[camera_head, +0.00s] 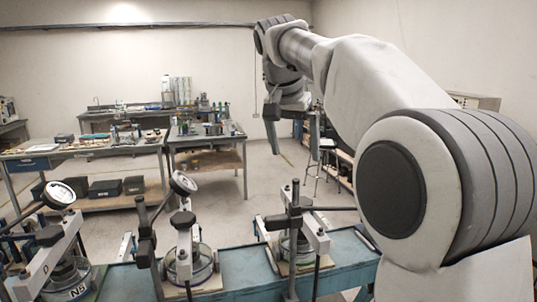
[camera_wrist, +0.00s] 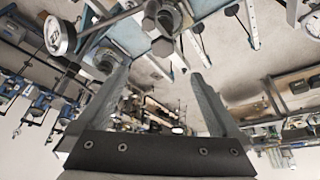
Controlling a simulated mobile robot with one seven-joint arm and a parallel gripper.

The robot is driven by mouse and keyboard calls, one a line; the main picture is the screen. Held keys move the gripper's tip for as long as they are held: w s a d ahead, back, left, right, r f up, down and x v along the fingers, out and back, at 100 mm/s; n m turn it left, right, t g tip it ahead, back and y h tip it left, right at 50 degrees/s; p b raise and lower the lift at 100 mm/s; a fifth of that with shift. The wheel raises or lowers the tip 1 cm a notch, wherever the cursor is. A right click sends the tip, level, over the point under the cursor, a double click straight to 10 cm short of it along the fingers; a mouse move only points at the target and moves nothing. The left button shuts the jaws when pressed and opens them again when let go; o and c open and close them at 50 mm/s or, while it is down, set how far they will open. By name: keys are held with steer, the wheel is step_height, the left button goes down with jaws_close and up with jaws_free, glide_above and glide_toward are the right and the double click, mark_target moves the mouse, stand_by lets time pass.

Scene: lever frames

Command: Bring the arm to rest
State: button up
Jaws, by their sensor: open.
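My arm reaches from the right side of the head view up and across to the upper middle. My gripper (camera_head: 293,148) hangs from its end, beyond the teal bench and above the floor. In the wrist view my gripper (camera_wrist: 156,70) shows two grey fingers wide apart with nothing held between them. Lever frames stand on the teal bench (camera_head: 240,285): a left one with a dial (camera_head: 58,194), a middle one with a dial (camera_head: 183,183) and a right one with a dark upright post (camera_head: 295,192). The right frame stands clear of the gripper.
Behind are a cluttered table (camera_head: 85,151) with dark boxes (camera_head: 104,188) on its shelf, a second table (camera_head: 205,138) and a stool (camera_head: 326,145). Open floor (camera_head: 225,215) lies between the bench and these tables. The wrist view is tilted and shows frames along its top.

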steer(key=s+d+f+n+y+b, duration=0.1)
steer(key=s+d+f+n+b, duration=0.1)
steer(key=s+f, duration=0.9)
steer(key=s+d+f+n+t+y+b, duration=0.1)
steer(key=s+d+f+n+b, duration=0.1)
steer(key=s+f, duration=1)
steer(key=s+n+b, duration=0.1)
steer(key=s+n, duration=0.1)
steer(key=s, duration=0.4)
steer(key=shift+s+t, duration=0.2)
steer(key=shift+t, duration=0.1)
